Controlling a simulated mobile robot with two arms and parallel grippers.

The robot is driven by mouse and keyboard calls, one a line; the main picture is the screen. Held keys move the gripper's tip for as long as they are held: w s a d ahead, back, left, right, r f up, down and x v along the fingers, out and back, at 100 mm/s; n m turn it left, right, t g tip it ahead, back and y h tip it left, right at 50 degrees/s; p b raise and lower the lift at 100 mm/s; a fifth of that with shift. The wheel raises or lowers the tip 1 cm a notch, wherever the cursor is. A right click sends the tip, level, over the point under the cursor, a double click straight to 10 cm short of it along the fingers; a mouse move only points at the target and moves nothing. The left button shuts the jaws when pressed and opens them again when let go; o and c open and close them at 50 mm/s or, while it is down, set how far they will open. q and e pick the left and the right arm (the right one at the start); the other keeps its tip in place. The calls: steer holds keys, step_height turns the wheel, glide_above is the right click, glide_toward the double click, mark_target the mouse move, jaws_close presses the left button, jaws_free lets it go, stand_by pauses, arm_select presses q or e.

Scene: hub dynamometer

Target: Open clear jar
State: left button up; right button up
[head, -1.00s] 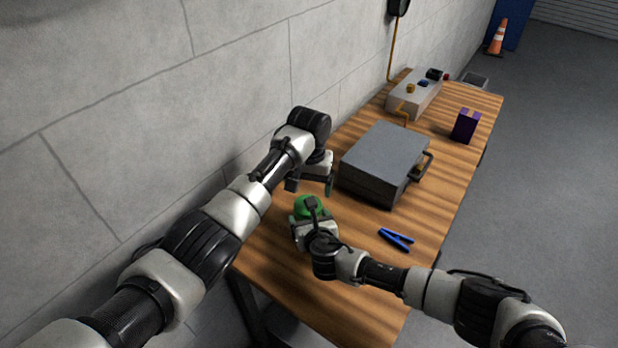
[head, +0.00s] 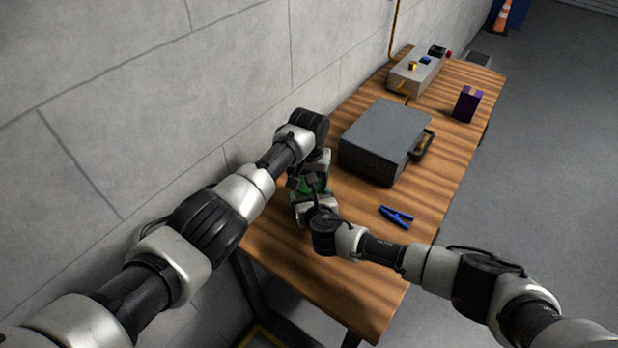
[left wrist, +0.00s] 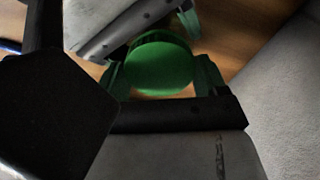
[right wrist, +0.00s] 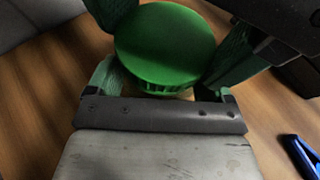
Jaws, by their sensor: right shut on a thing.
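The jar's round green lid (right wrist: 165,42) faces up in the right wrist view, with a sliver of the clear jar body (right wrist: 160,92) below its ribbed rim. My right gripper (head: 308,192) is shut on the jar below the lid, near the table's left edge. My left gripper (left wrist: 160,75) is over the jar, its green-padded fingers apart on either side of the lid (left wrist: 158,66). A narrow gap shows at its right finger, so it looks open. In the head view the grippers hide most of the jar.
A grey case (head: 385,140) stands on the wooden table (head: 345,285) just beyond the grippers. A blue clamp-like tool (head: 396,217) lies right of my right gripper. A purple box (head: 467,104) and a grey control box (head: 416,72) are farther back. The wall borders the left side.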

arm_select(q)
steer(key=n, duration=0.2)
steer(key=shift+d+n, duration=0.25)
steer(key=shift+n, duration=0.15)
steer(key=shift+c, duration=0.3)
steer(key=n, duration=0.4)
steer(key=shift+r, duration=0.1)
arm_select(e)
steer(key=shift+a, duration=0.1)
arm_select(q)
steer(key=n, duration=0.6)
steer(key=shift+a, duration=0.1)
arm_select(e)
steer(key=shift+s, duration=0.1)
arm_select(q)
steer(key=shift+r, duration=0.15)
steer(key=shift+w+r, duration=0.1)
steer(key=shift+r, duration=0.35)
steer(key=shift+a+r, duration=0.1)
steer(key=shift+r, duration=0.4)
